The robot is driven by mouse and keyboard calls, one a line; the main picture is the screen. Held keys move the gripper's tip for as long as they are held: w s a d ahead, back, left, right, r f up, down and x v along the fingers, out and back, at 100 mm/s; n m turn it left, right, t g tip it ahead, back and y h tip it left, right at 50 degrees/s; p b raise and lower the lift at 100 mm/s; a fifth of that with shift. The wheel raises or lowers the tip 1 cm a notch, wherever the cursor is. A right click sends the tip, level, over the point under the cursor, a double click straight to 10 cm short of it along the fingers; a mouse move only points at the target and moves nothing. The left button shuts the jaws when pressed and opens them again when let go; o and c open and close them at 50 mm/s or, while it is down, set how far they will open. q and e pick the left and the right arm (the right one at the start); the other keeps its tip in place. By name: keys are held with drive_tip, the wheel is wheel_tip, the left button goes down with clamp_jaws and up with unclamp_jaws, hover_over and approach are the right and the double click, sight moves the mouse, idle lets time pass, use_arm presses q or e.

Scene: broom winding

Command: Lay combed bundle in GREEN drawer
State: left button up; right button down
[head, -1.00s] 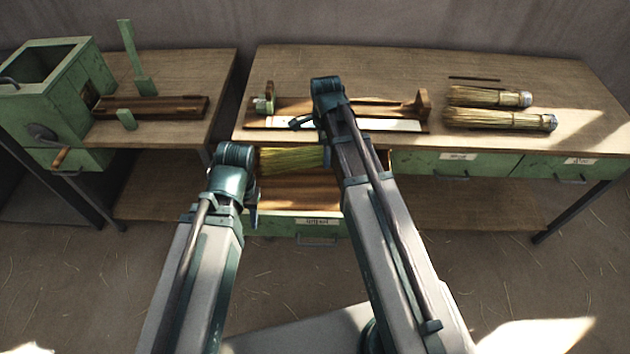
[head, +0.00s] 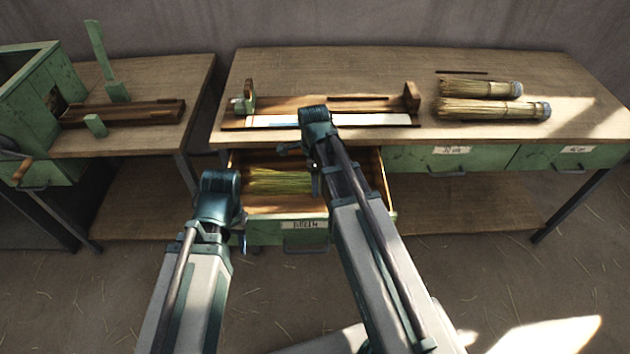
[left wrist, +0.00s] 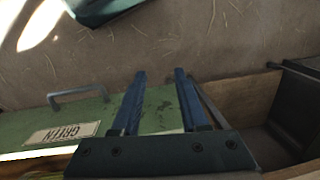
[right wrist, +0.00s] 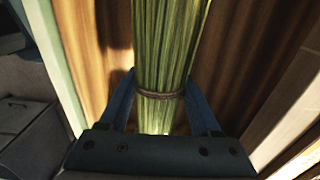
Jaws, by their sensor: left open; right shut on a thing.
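The drawer labelled GREEN (head: 262,234) is pulled out below the middle bench; its labelled front also shows in the left wrist view (left wrist: 30,125). The green straw bundle (head: 278,182) lies crosswise within the drawer's walls; whether it touches the floor I cannot tell. My right gripper (right wrist: 160,85) is shut on the bundle, near a brown tie band, in the right wrist view; in the head view my arm hides its fingers. My left gripper (left wrist: 160,75) is open and empty at the drawer's front left, by its side wall.
On the bench top (head: 390,65) stand a wooden comb-like fixture (head: 350,105) and two tied straw bundles (head: 490,108). Two closed green drawers (head: 430,160) lie to the right. A green hand-cranked machine (head: 35,100) is at the left.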

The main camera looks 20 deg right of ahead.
sight(315, 207)
wheel_tip(315, 207, down, 9)
drive_tip(key=b, duration=0.8)
drive_tip(key=shift+b, duration=0.3)
unclamp_jaws()
drive_tip(key=shift+r, duration=0.2)
wheel_tip(315, 207, up, 14)
drive_tip(key=p, duration=1.4)
drive_tip(key=shift+a+f, duration=0.1)
drive_tip(key=shift+f, duration=0.1)
